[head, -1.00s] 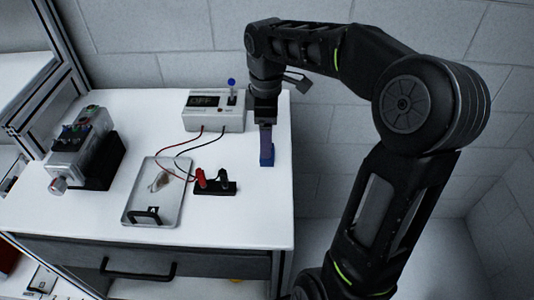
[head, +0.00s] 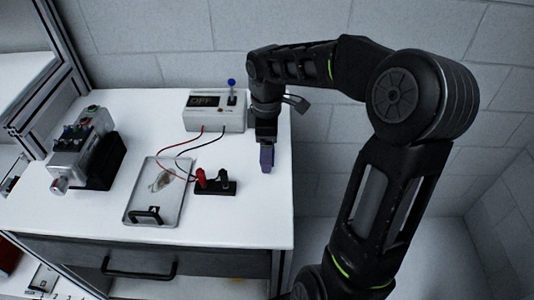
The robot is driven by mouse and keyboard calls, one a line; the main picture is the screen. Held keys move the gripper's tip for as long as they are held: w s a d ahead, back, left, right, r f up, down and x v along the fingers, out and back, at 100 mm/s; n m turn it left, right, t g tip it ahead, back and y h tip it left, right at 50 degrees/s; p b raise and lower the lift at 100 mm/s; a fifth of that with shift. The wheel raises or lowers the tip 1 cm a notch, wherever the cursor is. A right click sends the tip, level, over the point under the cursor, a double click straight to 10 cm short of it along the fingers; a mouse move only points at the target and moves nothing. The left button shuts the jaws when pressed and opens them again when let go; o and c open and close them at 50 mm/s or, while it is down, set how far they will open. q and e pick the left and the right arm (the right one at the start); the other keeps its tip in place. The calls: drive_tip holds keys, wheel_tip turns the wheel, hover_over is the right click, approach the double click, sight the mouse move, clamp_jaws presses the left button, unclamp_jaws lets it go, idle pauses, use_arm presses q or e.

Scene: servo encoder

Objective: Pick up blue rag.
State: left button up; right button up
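The blue rag is not clearly visible; the fingers cover the spot where a small dark blue piece showed earlier. I cannot tell whether the fingers are around it or in front of it, nor whether they are open or shut. My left gripper is not in view.
Red and black leads run to a black terminal block (head: 215,187) left of the gripper. A metal tray (head: 150,220) and a grey device (head: 82,150) lie farther left. The table's front right is clear.

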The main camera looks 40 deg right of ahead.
drive_tip(key=shift+c, duration=0.4)
drive_tip(key=c, duration=1.3)
drive_tip(key=shift+c, duration=0.2)
wheel_tip(320, 180, up, 10)
drive_tip(key=o, duration=0.8)
drive_tip(key=c, duration=0.7)
